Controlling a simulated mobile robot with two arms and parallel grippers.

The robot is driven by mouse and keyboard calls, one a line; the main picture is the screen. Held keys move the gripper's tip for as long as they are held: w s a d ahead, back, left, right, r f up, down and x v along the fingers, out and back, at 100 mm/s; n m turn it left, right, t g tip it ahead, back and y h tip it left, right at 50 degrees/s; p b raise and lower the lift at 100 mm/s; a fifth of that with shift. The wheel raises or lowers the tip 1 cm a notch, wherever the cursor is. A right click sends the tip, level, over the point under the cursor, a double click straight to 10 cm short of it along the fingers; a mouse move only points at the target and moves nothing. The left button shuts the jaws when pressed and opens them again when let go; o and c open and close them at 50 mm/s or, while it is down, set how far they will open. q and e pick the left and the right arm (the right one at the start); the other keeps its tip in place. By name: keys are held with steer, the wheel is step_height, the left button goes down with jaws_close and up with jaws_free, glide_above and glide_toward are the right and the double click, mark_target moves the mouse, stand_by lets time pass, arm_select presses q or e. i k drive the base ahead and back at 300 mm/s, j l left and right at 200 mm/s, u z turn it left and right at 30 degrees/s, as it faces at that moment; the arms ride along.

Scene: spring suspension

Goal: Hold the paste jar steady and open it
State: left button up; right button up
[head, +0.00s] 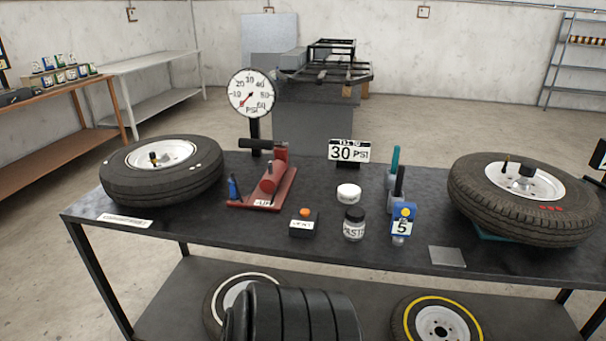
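The paste jar (354,229) stands upright near the front middle of the dark workbench (300,247). It is a clear or pale jar with a PASTE label, and its black lid (355,214) is on top. Whether the lid is tight cannot be told. Neither of my grippers is in view, and nothing is touching the jar.
A white round tub (348,193) stands just behind the jar. A black box with an orange button (304,223) is to its left, and a blue tool marked 5 (402,222) to its right. Tires (160,187) (490,205) lie at both bench ends.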

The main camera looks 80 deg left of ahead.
mark_target(354, 230)
steer(key=u, duration=2.25)
steer(key=i+l, duration=0.1)
steer(key=l, duration=0.35)
steer(key=i+l, duration=0.1)
steer(key=l, duration=0.3)
steer(key=i+l, duration=0.1)
steer(key=l, duration=0.35)
